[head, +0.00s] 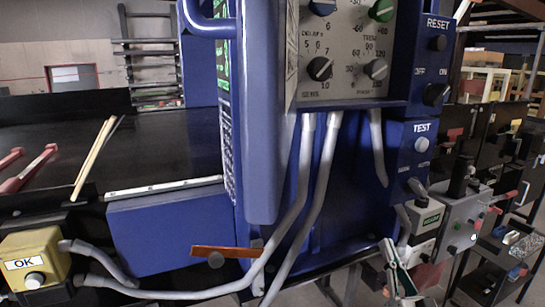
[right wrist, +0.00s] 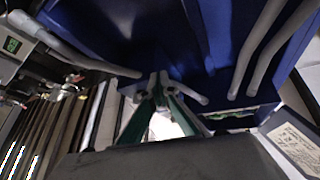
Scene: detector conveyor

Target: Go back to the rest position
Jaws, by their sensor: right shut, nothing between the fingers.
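My right gripper (head: 392,250) is at the lower right of the blue detector cabinet (head: 262,120) in the head view, low beside the cables. Its green and pale fingers are shut with nothing between them. In the right wrist view the fingers (right wrist: 159,82) come together in front of the cabinet's blue underside (right wrist: 190,35). No contact with the cabinet can be made out. My left gripper is not in view.
The control panel (head: 345,50) has knobs and a TEST button (head: 421,144). Grey cables (head: 322,190) hang below it. Wooden sticks (head: 94,158) and red-handled tools (head: 30,170) lie on the black belt (head: 165,150). Cluttered shelves stand right.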

